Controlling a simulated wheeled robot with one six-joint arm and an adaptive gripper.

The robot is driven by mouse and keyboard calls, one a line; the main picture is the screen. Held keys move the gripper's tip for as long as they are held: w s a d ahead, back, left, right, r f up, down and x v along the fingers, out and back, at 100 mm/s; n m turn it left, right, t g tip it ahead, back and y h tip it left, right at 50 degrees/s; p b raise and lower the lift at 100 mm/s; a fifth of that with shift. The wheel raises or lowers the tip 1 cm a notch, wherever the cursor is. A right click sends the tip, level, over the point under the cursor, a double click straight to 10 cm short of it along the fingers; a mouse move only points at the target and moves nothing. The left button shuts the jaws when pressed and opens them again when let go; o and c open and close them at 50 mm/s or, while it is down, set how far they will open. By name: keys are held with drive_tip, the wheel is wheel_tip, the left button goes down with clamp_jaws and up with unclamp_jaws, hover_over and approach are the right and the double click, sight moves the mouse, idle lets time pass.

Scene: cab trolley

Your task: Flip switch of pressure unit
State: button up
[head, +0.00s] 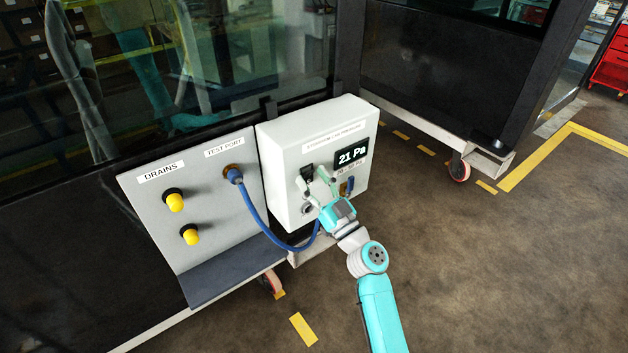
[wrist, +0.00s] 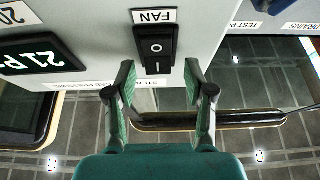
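The pressure unit (head: 283,150) is a white box on the dark cab wall, with a display (head: 351,155) reading 21 Pa. Its black rocker switch (head: 307,170) sits left of the display and is partly hidden by my gripper in the head view. In the wrist view the switch (wrist: 156,45) carries a FAN label (wrist: 155,16) and the marks O and I. My gripper (wrist: 158,80) is open and empty, with its green-padded fingers apart, one toward each side of the switch's lower end. I cannot tell whether the fingertips touch the panel. In the head view, my gripper (head: 313,184) is at the unit's front.
A blue hose (head: 252,208) runs from the test port (head: 233,172) on the grey panel (head: 205,218) to the unit. Two yellow drain knobs (head: 175,201) stick out on the left. Open floor (head: 490,270) lies to the right.

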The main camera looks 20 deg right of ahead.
drive_tip(key=v, duration=1.2)
drive_tip(key=shift+f, duration=0.1)
drive_tip(key=s+a+f+m+g+h, duration=0.2)
drive_tip(key=s+f+g+h, duration=0.1)
drive_tip(key=s+f, duration=0.6)
drive_tip(key=s+a+f+m+g+h, duration=0.25)
drive_tip(key=s+f, duration=0.45)
drive_tip(key=s, duration=0.4)
drive_tip(key=s+r+h, duration=0.1)
drive_tip(key=s+r, duration=0.4)
drive_tip(key=s, duration=0.6)
drive_tip(key=s+r+g, duration=0.1)
drive_tip(key=s+r, duration=0.3)
drive_tip(key=s, duration=0.7)
drive_tip(key=shift+s+d+r+n+h, duration=0.35)
drive_tip(key=shift+s+d+n, duration=0.05)
drive_tip(key=shift+d+n, duration=0.1)
drive_tip(key=shift+d+g, duration=0.1)
drive_tip(key=shift+g, duration=0.15)
